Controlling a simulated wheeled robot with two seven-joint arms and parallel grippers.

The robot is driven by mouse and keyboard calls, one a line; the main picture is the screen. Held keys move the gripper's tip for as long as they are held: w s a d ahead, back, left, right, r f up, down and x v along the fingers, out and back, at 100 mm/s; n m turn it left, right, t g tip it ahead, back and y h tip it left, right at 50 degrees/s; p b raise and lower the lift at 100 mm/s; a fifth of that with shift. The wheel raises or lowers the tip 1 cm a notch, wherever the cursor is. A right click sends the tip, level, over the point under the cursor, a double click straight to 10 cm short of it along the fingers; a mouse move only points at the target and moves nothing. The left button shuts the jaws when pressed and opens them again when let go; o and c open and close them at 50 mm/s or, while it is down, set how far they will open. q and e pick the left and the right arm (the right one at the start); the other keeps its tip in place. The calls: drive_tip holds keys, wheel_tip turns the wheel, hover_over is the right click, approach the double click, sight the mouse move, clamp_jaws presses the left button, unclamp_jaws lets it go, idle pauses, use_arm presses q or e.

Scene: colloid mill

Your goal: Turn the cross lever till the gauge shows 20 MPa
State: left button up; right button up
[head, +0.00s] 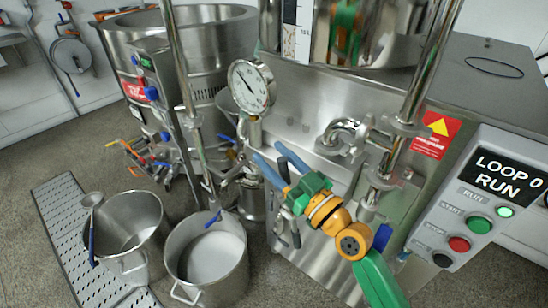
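The round white gauge (251,86) stands on a metal stem left of centre. Its dark needle slants to the upper left, but the scale figures are too small to read. Below it is a cluster of steel pipes and handles (246,178); I cannot clearly tell the cross lever's arms there. My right gripper (269,151) reaches in from the lower right, with two blue fingers apart, just below and right of the gauge stem. Nothing shows clearly between the fingers, and they partly hide the fittings behind. My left gripper is not in view.
Two steel pots, one with a ladle (120,235) and one with pale contents (212,260), stand at lower left. A control box (485,200) reading "LOOP 0 RUN" is at right. Upright steel posts (182,85) and a curved pipe (345,132) flank the gripper's space.

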sight(287, 171)
drive_tip(key=b+v, duration=0.1)
drive_tip(key=v, duration=0.6)
drive_tip(key=shift+d+f, duration=0.1)
